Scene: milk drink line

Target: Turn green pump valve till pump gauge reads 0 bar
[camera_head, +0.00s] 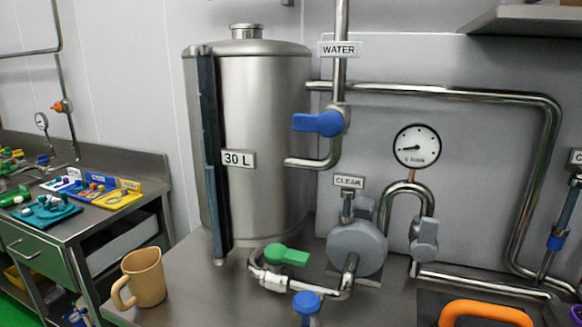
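The green valve handle (287,256) sits on a short steel pipe (272,279) at the foot of the tank, pointing right toward the pump. The grey round pump (356,248) stands to the right of it. The pump gauge (417,146) is a white round dial on a curved pipe above and right of the pump. Its dark needle points left and slightly down; the scale numbers are too small to read. Neither of my grippers is in view, and nothing touches the green handle.
A steel 30 L tank (255,140) stands behind the valve. Blue valves show on the WATER pipe (319,123) and at the front (306,303). A tan mug (143,277) is left on the counter. An orange loop-shaped thing (485,311) is at front right.

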